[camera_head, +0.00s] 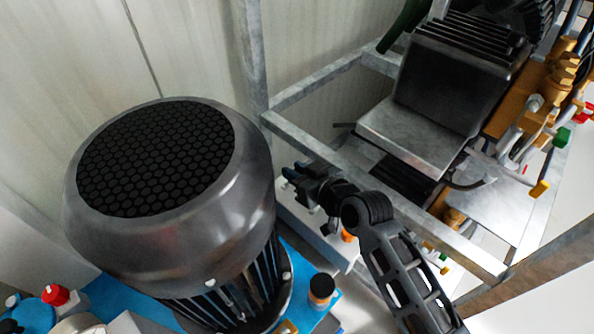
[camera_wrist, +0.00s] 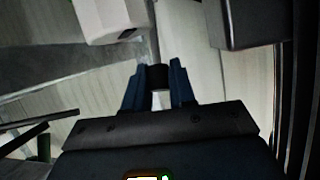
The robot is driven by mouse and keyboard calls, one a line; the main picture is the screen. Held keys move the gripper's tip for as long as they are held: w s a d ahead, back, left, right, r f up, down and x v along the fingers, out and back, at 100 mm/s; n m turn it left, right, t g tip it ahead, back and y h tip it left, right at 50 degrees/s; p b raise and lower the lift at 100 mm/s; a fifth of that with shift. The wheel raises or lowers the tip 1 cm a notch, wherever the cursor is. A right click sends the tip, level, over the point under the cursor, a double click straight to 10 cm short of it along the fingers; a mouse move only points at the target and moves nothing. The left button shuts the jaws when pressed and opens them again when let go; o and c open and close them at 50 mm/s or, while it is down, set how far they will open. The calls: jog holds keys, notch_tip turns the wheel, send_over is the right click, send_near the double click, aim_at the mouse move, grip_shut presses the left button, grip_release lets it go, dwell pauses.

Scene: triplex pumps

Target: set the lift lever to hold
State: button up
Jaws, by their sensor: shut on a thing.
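My gripper (camera_head: 290,178) reaches left from my arm, between the big grey motor and the metal frame in the head view. In the wrist view my gripper (camera_wrist: 158,80) has its two blue fingers on either side of a small dark rounded piece, the lift lever's end (camera_wrist: 157,76) as far as I can tell. The fingers are shut on it. The rest of the lever and its set position cannot be made out. In the head view the lever is hidden or too small to tell from the gripper.
The large motor (camera_head: 170,200) with a black mesh top stands close left of my gripper. A galvanised frame rail (camera_head: 400,205) runs close on the right. A pump block (camera_head: 455,80) with brass fittings stands behind it. A pale box (camera_wrist: 113,18) and a dark box (camera_wrist: 250,22) flank the fingers.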

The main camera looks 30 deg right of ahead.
grip_shut()
jog(key=shift+r, duration=0.15)
